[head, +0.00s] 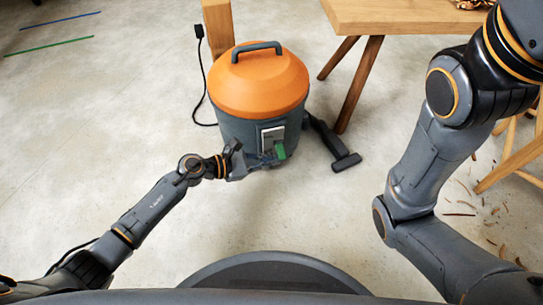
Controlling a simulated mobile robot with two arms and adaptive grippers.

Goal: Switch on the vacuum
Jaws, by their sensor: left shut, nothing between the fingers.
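The vacuum (258,82) stands upright on the floor ahead, with an orange domed lid, a dark handle on top and a grey body. On its front is a light switch panel (271,137), with a green part (281,152) at its lower right. My left gripper (275,158) is at the vacuum's front, just below the panel, with its fingers closed and holding nothing. I cannot tell whether it touches the vacuum or the green part. My right arm comes in from the right; its gripper is out of the frame.
A wooden table (405,16) stands behind to the right, its slanted leg near the vacuum. The floor nozzle (346,161) lies right of the vacuum. A black cord with a plug (199,32) runs on the left. Bark scraps (490,215) litter the right.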

